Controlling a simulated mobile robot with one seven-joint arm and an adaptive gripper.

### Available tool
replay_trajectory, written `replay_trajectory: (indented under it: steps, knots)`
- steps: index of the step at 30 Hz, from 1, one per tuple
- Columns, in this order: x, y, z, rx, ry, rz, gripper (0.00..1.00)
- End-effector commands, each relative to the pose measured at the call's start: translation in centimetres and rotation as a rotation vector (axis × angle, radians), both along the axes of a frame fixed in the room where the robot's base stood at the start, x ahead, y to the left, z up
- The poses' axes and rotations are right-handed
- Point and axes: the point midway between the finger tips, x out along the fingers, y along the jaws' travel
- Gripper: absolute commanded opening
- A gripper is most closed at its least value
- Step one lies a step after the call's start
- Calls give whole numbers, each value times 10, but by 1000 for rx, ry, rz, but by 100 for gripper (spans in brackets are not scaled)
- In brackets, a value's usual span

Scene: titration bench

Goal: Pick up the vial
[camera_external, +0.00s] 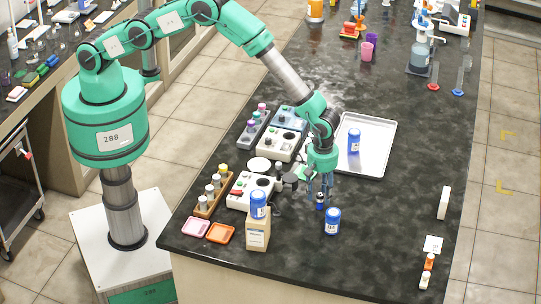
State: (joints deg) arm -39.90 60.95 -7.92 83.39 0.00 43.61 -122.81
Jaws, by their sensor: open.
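My gripper (320,190) points down over the front part of the dark bench. Its fingers are apart. A small dark vial (320,202) with a blue top stands upright on the bench directly below the fingertips. The fingers hide part of its top, and I cannot tell whether they touch it or reach around it. Other capped vials stand upright in a wooden rack (213,192) and a dark rack (254,129), left of my gripper.
A blue labelled jar (333,221) stands close in front of the vial. Another blue jar (258,204) sits on a tan container (257,235). A metal tray (378,160) behind holds a blue jar (354,141). White devices (250,191) stand left.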

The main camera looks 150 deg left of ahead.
Motion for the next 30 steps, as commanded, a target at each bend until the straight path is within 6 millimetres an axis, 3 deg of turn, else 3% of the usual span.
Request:
replay_trajectory:
  steps: [6,23,30]
  knots:
    - [0,0,-13,1,-1,0,43]
    - [0,0,-14,1,0,0,43]
    - [0,0,-14,1,0,0,1]
